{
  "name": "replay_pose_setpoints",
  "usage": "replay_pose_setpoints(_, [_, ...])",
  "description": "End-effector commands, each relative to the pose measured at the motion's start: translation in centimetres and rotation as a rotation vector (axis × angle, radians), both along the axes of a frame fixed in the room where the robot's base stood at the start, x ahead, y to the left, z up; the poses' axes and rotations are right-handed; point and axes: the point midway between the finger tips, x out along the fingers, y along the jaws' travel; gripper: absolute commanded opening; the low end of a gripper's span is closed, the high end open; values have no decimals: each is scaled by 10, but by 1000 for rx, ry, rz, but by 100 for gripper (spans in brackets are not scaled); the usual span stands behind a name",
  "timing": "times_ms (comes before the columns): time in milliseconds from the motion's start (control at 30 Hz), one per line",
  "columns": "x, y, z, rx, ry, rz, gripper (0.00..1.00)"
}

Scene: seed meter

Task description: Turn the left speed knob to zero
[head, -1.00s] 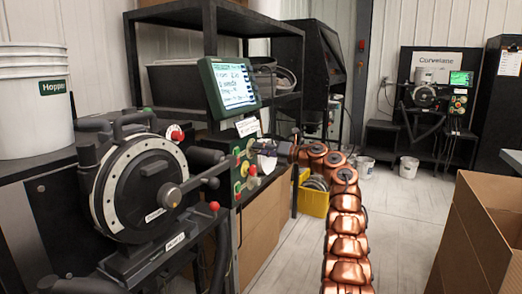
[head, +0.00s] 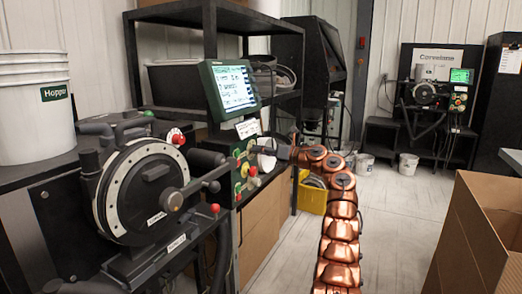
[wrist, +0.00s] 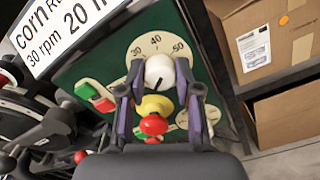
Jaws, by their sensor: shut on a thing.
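The knob's pointer mark cannot be made out. A second cream dial (wrist: 211,113) lies to the right, largely hidden by the right finger. In the head view my gripper (head: 268,150) is at the control panel (head: 238,178), and the held knob is too small to read.
A red button on a yellow base (wrist: 153,116) stands just below the knob, between my fingers. Green (wrist: 86,90) and red (wrist: 104,105) buttons are to the left. In the head view a tilted screen (head: 232,88) is above the panel and a hand crank (head: 180,197) is left of it.

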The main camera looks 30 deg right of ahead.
Motion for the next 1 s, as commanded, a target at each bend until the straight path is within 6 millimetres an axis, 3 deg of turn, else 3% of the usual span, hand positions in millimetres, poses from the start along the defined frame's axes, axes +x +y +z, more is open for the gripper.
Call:
replay_pose_setpoints(333, [0,0,0,-1,-1,1,0])
replay_pose_setpoints(367, [0,0,0,0,-2,0,36])
replay_pose_setpoints(567, [0,0,0,0,-2,0,57])
replay_pose_setpoints(1000, [-5,-4,0,-1,-3,-1,59])
